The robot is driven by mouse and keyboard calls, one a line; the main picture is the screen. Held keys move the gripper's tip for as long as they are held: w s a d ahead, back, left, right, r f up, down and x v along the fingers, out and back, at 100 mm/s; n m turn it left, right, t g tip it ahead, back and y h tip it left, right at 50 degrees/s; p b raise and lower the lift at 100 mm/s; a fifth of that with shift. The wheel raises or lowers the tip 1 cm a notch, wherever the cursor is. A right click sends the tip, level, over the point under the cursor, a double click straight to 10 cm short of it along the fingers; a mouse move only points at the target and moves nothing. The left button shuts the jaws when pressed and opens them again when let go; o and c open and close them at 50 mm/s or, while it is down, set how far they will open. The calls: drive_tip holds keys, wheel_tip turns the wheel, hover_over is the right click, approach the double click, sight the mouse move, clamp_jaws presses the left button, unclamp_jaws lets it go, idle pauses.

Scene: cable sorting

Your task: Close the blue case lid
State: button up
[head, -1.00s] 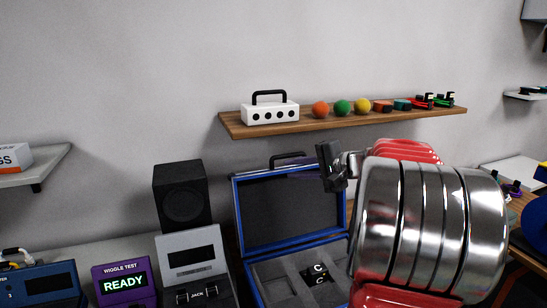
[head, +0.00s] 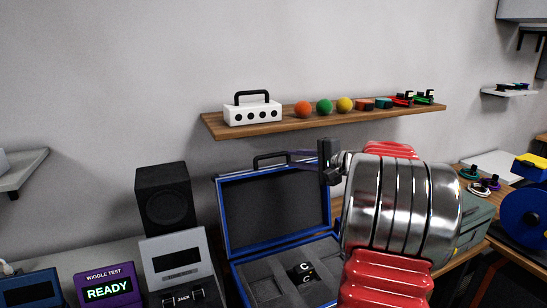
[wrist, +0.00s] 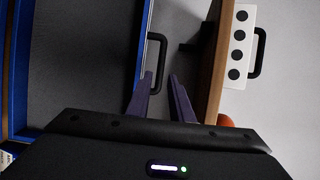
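The blue case (head: 232,250) is open, with its dark lid (head: 275,205) standing up behind the base. A black handle (head: 285,156) sits on the lid's top edge; it also shows in the wrist view (wrist: 153,62). My gripper (head: 298,154) is at the lid's upper right corner, near the handle. In the wrist view my gripper's two purple fingers (wrist: 160,78) are spread with nothing between them, and the blue lid edge (wrist: 145,60) is beside them. I cannot tell whether a finger touches the lid. My arm hides the case's right side.
A small black block marked C (head: 302,272) lies in the case base. A wooden shelf (head: 280,125) with a white box (head: 252,113) and coloured balls is on the wall above the lid. A black speaker (head: 165,200) and panels stand left of the case.

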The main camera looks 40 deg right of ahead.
sight(272, 157)
drive_tip(key=x, duration=1.1)
drive_tip(key=shift+c, duration=0.7)
clamp_jaws()
